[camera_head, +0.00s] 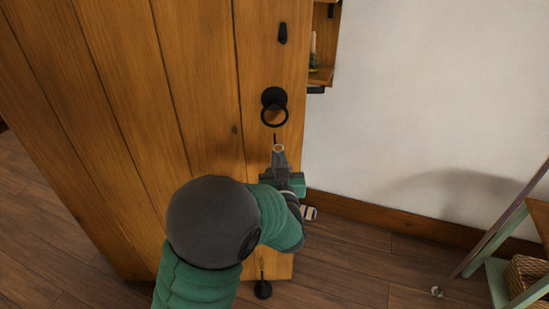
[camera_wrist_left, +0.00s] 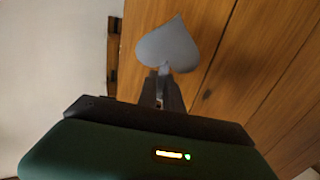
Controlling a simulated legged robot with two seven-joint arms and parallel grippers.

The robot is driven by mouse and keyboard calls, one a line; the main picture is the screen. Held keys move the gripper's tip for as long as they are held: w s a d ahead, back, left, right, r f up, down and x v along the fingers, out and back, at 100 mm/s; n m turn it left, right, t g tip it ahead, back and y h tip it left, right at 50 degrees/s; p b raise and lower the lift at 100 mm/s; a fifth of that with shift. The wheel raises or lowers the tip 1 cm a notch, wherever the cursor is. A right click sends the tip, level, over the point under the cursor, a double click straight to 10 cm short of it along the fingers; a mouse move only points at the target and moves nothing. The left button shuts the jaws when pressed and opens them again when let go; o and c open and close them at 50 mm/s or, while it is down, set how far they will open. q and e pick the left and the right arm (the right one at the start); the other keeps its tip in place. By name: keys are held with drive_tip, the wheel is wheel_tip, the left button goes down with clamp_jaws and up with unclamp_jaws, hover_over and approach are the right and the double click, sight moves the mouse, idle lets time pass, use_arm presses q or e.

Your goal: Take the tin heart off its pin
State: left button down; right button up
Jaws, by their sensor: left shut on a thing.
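The grey tin heart (camera_wrist_left: 168,46) shows in the left wrist view, just beyond my left fingertips, in front of the wooden door. Its point is at the top of that picture and its rounded lobes are toward my fingers. My left gripper (camera_wrist_left: 163,77) is shut on a narrow part at the heart's lobed end. In the head view my left gripper (camera_head: 279,154) is in front of the door, below the black ring handle. The heart cannot be made out there. A thin dark mark (camera_head: 275,139) shows just above the fingertips; I cannot tell whether it is the pin. My right gripper is not in view.
The plank door (camera_head: 200,75) carries a black ring handle (camera_head: 274,105), a small black fitting (camera_head: 283,33) above and a dark stop (camera_head: 263,289) below. A wooden shelf (camera_head: 320,76) is beyond its edge. A green-legged stand (camera_head: 497,280) with a basket is at right.

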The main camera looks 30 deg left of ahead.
use_arm(q)
drive_tip(key=v, duration=0.6)
drive_tip(key=shift+p, duration=0.3)
idle(0.5)
drive_tip(key=shift+s+f, duration=0.1)
drive_tip(key=shift+f, duration=0.05)
drive_tip(key=s+d+f+m+t+h, duration=0.1)
drive_tip(key=d+f+m+t+h, duration=0.1)
drive_tip(key=d+f+m+h, duration=0.5)
drive_tip(key=s+d+f+t+h, duration=0.15)
drive_tip(key=d+f+h, duration=0.25)
drive_tip(key=f, duration=0.7)
wheel_tip(320, 180, up, 20)
drive_tip(key=p, duration=1.9)
drive_tip(key=shift+w+d+f+p, duration=0.15)
drive_tip(key=shift+w+f+p, duration=0.1)
drive_tip(key=shift+w+p, duration=0.15)
